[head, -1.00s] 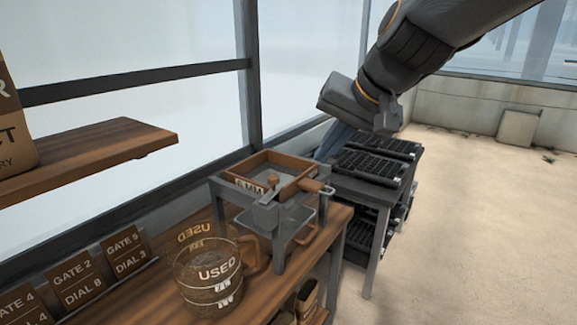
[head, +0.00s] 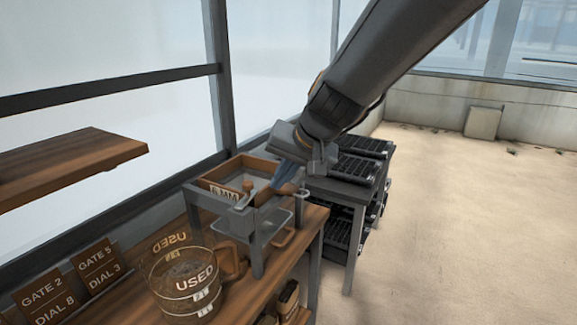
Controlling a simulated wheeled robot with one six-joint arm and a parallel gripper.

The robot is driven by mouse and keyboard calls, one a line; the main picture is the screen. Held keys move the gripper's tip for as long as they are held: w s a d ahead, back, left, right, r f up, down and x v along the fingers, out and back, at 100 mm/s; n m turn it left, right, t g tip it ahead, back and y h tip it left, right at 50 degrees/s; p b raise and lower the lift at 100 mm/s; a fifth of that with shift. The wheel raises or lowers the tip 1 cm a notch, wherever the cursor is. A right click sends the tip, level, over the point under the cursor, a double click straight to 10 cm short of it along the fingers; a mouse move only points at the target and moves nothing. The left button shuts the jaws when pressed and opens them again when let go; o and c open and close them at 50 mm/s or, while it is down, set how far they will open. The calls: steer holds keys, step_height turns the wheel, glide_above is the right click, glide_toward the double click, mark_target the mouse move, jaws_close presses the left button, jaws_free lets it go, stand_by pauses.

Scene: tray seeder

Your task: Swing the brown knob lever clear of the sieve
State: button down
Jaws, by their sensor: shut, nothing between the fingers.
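The sieve (head: 211,186) is a wooden-framed box marked "6 MM", set on a grey metal stand on the bench. The lever's brown knob (head: 248,185) shows at the sieve's front side, with a thin grey arm running down from it. A brown handle (head: 289,189) juts from the sieve's right corner. My gripper (head: 281,184) reaches down from the upper right, with its bluish fingers over the sieve's right end, near that handle and right of the knob. It is shut and empty. The fingertips are small and partly lost against the frame, so I cannot tell whether they touch anything.
A clear jug marked "USED" (head: 183,285) stands on the bench in front of the stand. Black trays (head: 358,167) lie on a grey table to the right. Gate and dial cards (head: 45,292) stand at left. A wooden shelf (head: 70,165) overhangs the left.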

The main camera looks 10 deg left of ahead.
steer(key=shift+w+a+f+p, duration=0.1)
steer(key=shift+a+f+p, duration=0.1)
steer(key=shift+a+p, duration=1.35)
